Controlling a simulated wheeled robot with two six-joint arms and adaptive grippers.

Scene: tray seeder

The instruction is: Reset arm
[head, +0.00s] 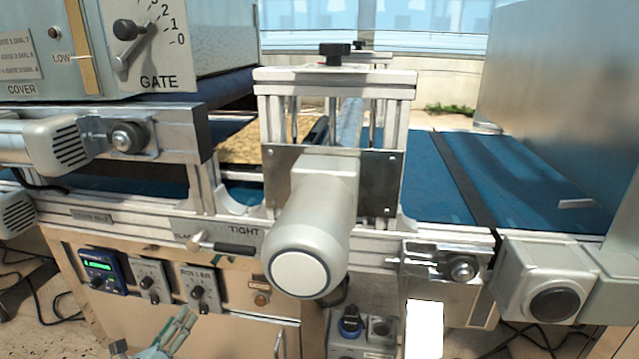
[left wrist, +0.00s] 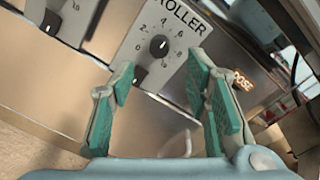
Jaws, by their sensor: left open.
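My left gripper (head: 180,326) shows at the bottom of the head view, low in front of the cabinet below the conveyor. In the left wrist view its two green-padded fingers (left wrist: 165,88) are spread apart with nothing between them. Beyond the fingertips is a control plate (left wrist: 186,28), its label partly cut to "ROLLER", with a black knob (left wrist: 159,45). I cannot tell the exact gap, but the fingers appear apart from the knob. My right gripper is in neither view.
Blue display box (head: 102,272) and two knob boxes (head: 149,277) sit on the cabinet front. A TIGHT lever (head: 222,246), a large cylindrical motor (head: 312,238) and a gate lever (head: 138,46) stick out above. Cables lie on the floor.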

